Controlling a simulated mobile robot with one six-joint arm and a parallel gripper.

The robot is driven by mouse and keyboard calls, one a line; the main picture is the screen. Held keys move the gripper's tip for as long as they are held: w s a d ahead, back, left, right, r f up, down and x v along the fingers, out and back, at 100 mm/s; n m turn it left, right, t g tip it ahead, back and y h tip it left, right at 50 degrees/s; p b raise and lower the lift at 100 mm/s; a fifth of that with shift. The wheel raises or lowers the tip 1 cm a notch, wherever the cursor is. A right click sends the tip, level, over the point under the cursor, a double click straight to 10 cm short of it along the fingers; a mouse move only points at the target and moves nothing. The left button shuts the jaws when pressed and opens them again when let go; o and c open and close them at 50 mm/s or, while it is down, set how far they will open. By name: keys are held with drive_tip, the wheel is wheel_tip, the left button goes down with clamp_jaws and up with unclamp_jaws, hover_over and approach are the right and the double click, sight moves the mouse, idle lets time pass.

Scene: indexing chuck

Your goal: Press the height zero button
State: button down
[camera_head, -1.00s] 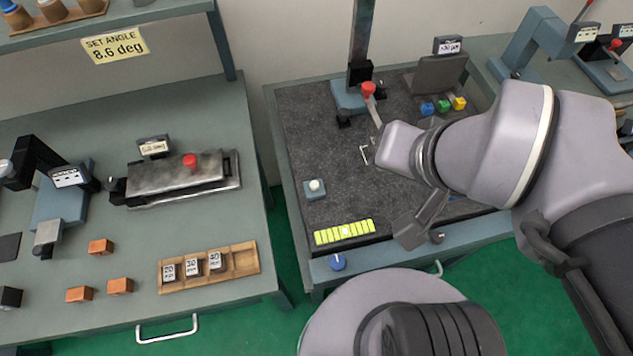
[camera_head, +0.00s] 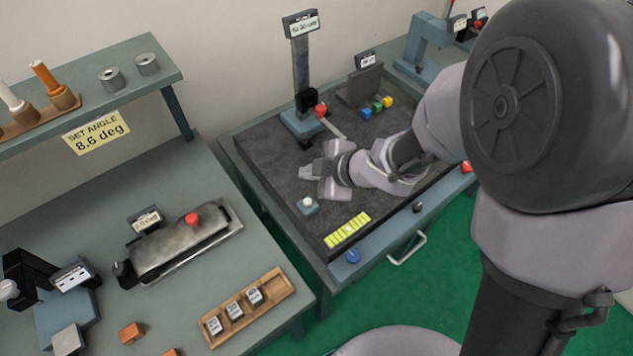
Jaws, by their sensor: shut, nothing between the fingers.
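A small blue-grey box with a white round button (camera_head: 307,202) sits on the dark plate (camera_head: 270,165), near its left front edge. It has no legible label. A height gauge (camera_head: 301,80) stands at the back of the plate, with a tall column, a display on top and a red knob low on it. The display text is too small to read. My gripper (camera_head: 305,172) is shut and empty over the plate, pointing left. In the picture it is just above the white button and below the gauge's base. Its height over the plate is hard to tell.
A yellow-green strip (camera_head: 347,230) lies in front of the button, and a blue knob (camera_head: 353,256) is on the bench's front edge. Coloured blocks (camera_head: 376,106) stand at the back. The left bench holds a sine plate (camera_head: 185,240) and a wooden tray (camera_head: 275,285).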

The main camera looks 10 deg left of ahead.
drive_tip(key=shift+w, duration=0.15)
drive_tip(key=shift+f, duration=0.1)
drive_tip(key=b, duration=0.9)
hover_over(311, 205)
wheel_tip(311, 205, down, 9)
drive_tip(key=shift+r, duration=0.2)
drive_tip(key=shift+f, duration=0.1)
idle(1.2)
drive_tip(key=shift+f, duration=0.3)
drive_tip(key=shift+f+b, duration=0.55)
drive_tip(key=shift+b, duration=0.05)
idle(0.4)
idle(0.3)
drive_tip(key=shift+r+p, duration=0.95)
drive_tip(key=shift+p, duration=0.05)
